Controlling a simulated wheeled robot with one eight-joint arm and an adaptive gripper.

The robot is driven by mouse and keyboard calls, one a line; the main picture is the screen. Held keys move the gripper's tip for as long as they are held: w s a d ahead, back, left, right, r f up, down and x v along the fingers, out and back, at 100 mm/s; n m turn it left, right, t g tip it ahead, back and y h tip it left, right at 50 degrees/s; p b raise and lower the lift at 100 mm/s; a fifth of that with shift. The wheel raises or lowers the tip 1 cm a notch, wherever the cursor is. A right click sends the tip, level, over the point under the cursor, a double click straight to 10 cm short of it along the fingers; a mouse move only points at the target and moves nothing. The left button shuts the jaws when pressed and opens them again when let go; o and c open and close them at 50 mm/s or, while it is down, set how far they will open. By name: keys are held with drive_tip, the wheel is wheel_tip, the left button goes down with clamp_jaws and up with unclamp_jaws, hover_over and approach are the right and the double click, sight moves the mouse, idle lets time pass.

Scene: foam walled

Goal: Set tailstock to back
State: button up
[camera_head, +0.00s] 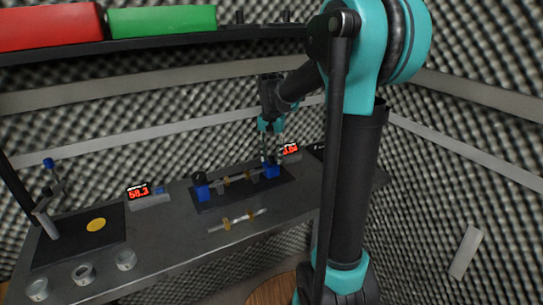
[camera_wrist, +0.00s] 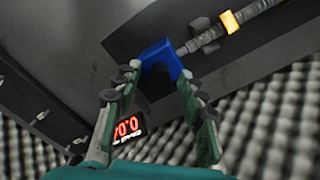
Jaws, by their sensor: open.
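A black base plate (camera_head: 238,191) on the bench carries two blue blocks with a grey banded shaft between them. One blue block (camera_head: 201,190) is at the left end, the other (camera_head: 271,171) at the right end; labels do not show which is the tailstock. My gripper (camera_head: 270,157) points down over the right block. In the wrist view my gripper (camera_wrist: 160,74) is open, its green fingers spread on either side of this blue block (camera_wrist: 158,57). Contact cannot be told. The shaft (camera_wrist: 240,20) with a yellow band runs away from the block.
A red-digit display (camera_wrist: 127,128) stands close beside my fingers; another (camera_head: 140,193) is further left. A second banded rod (camera_head: 238,219) lies in front of the plate. Round cups (camera_head: 83,273) and a dark mat (camera_head: 78,240) are at left. A shelf (camera_head: 150,44) hangs above.

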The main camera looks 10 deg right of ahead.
drive_tip(key=shift+c, duration=0.5)
clamp_jaws()
drive_tip(key=shift+d, duration=0.1)
drive_tip(key=shift+w+d, duration=0.25)
drive_tip(key=shift+d, duration=0.45)
drive_tip(key=shift+w+d, duration=0.25)
drive_tip(key=shift+d, duration=0.45)
drive_tip(key=shift+o, duration=0.5)
unclamp_jaws()
